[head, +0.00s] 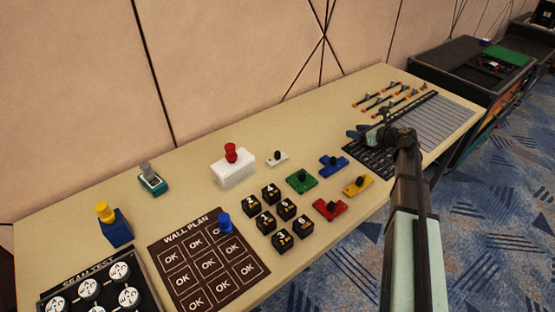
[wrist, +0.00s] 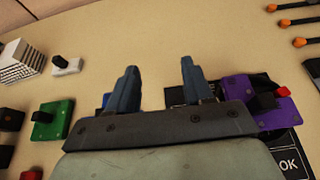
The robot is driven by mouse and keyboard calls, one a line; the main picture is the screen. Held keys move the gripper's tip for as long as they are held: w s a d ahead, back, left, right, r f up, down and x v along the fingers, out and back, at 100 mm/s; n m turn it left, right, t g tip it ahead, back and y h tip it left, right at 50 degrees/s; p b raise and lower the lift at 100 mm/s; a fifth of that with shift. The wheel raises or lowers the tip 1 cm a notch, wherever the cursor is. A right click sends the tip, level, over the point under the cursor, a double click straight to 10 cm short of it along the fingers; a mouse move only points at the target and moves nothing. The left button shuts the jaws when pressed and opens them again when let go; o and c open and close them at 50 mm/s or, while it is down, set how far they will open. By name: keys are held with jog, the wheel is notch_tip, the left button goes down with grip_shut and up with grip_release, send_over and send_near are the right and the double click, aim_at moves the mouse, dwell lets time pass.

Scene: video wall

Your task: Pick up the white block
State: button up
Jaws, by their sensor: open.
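A small white block (head: 277,160) with a dark knob lies flat on the beige table, right of a larger white box (head: 234,174) with a red knob. In the wrist view the small white block (wrist: 68,69) is at the upper left, beside the larger box (wrist: 20,66), which shows fine dark lines there. My gripper (head: 357,132) is over the table to the right of both, apart from them. In the wrist view my gripper's two fingers (wrist: 158,75) are spread with nothing between them.
Green (head: 301,181), blue (head: 333,166), yellow (head: 357,186) and red (head: 330,209) knobbed blocks lie nearby. A purple block (wrist: 285,112) is close right of my gripper. Orange-tipped tools (head: 385,98) lie farther right. Bare tabletop lies between the small white block and my gripper.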

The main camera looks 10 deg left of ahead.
jog(key=s+a, duration=0.3)
jog(key=a, duration=1.2)
send_over(279, 154)
jog(key=shift+f, duration=2.8)
notch_tip(279, 154, down, 2)
jog(key=shift+f, duration=0.1)
jog(key=x, duration=0.2)
jog(key=shift+w+a, duration=0.3)
jog(key=shift+w, duration=0.05)
jog(key=shift+c, duration=0.4)
grip_shut()
